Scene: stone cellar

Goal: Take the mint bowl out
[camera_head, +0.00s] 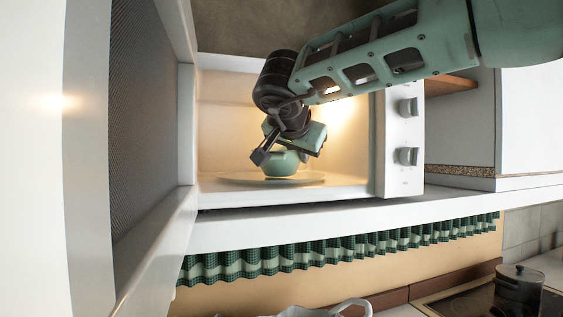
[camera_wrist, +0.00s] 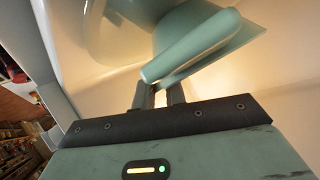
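The mint bowl (camera_head: 281,164) sits upright inside the open microwave, on the round plate (camera_head: 240,178). My gripper (camera_head: 285,152) reaches in from the upper right and is down at the bowl, covering part of its top. In the wrist view the bowl (camera_wrist: 195,45) fills the upper middle, with its thick rounded rim slanting up to the right. The two dark fingers of my gripper (camera_wrist: 160,95) are close together at the rim's near end, with a narrow gap between them. They appear shut on the bowl's edge; the tips are hidden behind it.
The microwave door (camera_head: 150,110) stands open at the left. The control panel with knobs (camera_head: 404,130) borders the opening at the right. The microwave rests on a white shelf (camera_head: 340,218); a pot (camera_head: 519,290) stands on the stove at the lower right.

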